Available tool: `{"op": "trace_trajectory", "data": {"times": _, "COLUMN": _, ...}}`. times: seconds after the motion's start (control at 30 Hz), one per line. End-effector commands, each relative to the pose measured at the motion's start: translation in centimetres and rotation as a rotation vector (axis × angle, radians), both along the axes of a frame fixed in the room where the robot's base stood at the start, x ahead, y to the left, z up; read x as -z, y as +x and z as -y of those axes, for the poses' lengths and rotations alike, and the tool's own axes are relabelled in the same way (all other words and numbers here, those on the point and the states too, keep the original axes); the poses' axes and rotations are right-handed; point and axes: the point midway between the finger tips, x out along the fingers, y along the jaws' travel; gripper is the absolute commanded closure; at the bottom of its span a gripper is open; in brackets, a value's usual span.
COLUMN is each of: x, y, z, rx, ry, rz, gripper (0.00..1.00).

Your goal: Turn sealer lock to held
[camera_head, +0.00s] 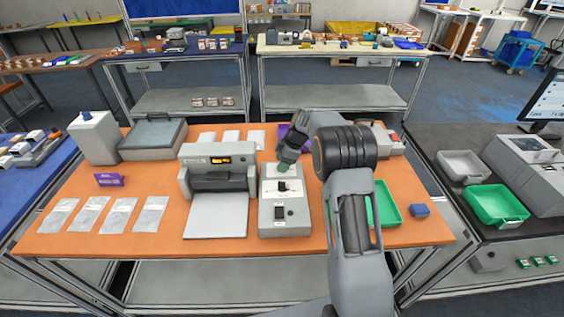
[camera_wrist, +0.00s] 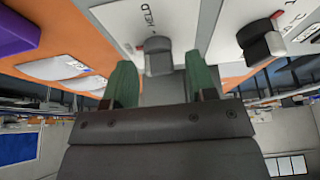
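A light grey control box (camera_head: 268,225) stands on the orange table, with a small dark control and a black switch (camera_head: 278,214) on its top. In the wrist view, a grey knob (camera_wrist: 158,58) stands on a white panel by the printed word HELD (camera_wrist: 149,15). My gripper (camera_wrist: 160,82) is open. Its two green fingertips lie on either side of the knob, with visible gaps. In the head view my gripper (camera_head: 284,167) is over the back part of the box and hides some of it. The exact angle of the knob is hard to tell.
A sealer-like machine (camera_head: 217,170) with a lit display stands left of the box. Several flat pouches (camera_head: 120,215) lie at the left. A black knob (camera_wrist: 258,42) shows right of the grey one.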

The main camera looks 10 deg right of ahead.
Motion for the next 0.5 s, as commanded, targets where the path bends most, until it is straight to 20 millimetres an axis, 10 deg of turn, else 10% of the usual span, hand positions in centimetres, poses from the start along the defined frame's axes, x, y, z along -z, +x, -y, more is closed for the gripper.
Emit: {"op": "trace_trajectory", "data": {"times": 0.5, "x": -0.03, "y": 0.01, "z": 0.03, "rx": 0.0, "ry": 0.0, "rz": 0.0, "gripper": 0.95}}
